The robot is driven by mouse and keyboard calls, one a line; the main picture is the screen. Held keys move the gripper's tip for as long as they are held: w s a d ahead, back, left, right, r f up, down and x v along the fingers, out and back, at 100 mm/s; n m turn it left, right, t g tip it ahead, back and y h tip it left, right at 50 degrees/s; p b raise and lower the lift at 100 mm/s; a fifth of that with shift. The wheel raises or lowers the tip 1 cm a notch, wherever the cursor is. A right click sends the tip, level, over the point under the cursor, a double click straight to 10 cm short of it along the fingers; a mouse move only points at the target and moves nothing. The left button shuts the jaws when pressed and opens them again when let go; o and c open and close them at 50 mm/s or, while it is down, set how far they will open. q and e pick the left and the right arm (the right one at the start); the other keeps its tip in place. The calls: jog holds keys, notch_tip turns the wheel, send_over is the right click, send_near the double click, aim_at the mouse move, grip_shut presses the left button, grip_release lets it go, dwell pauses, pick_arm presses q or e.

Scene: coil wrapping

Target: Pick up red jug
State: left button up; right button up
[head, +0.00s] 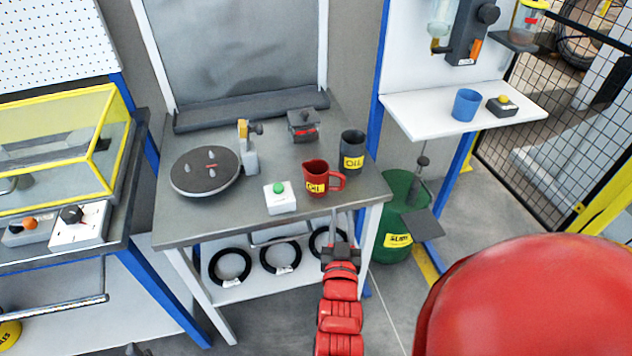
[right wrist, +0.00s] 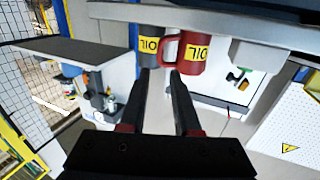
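The red jug (head: 316,178) stands upright on the grey workbench, near its front right, with a yellow OIL label and its handle to the right. My right gripper (head: 342,213) is in front of the bench edge, just below and slightly right of the jug, apart from it. In the right wrist view, which is upside down, the jug (right wrist: 190,52) is beyond the fingertips. The right gripper (right wrist: 161,76) is open and empty there. A small dark tip at the bottom edge of the head view seems to be my left gripper (head: 134,350); its fingers cannot be made out.
A dark OIL container (head: 352,152) stands close behind and right of the jug. A white box with a green button (head: 280,197) is on its left. A round turntable (head: 205,172) is farther left. A green barrel (head: 398,205) stands right of the workbench (head: 225,222).

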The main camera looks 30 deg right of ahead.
aim_at(342, 183)
jog(key=b+x, duration=0.1)
jog(key=x, duration=0.7)
jog(key=shift+w+d+r+b, duration=0.15)
jog(key=shift+w+r+b, duration=0.05)
jog(key=shift+w+b, duration=0.2)
jog(key=p+x, duration=0.1)
jog(key=x, duration=0.5)
jog(key=shift+w+d+p, duration=0.15)
jog(key=shift+d+p, duration=0.1)
jog(key=shift+p, duration=0.05)
grip_shut()
jog(key=shift+a, duration=0.1)
dwell(0.5)
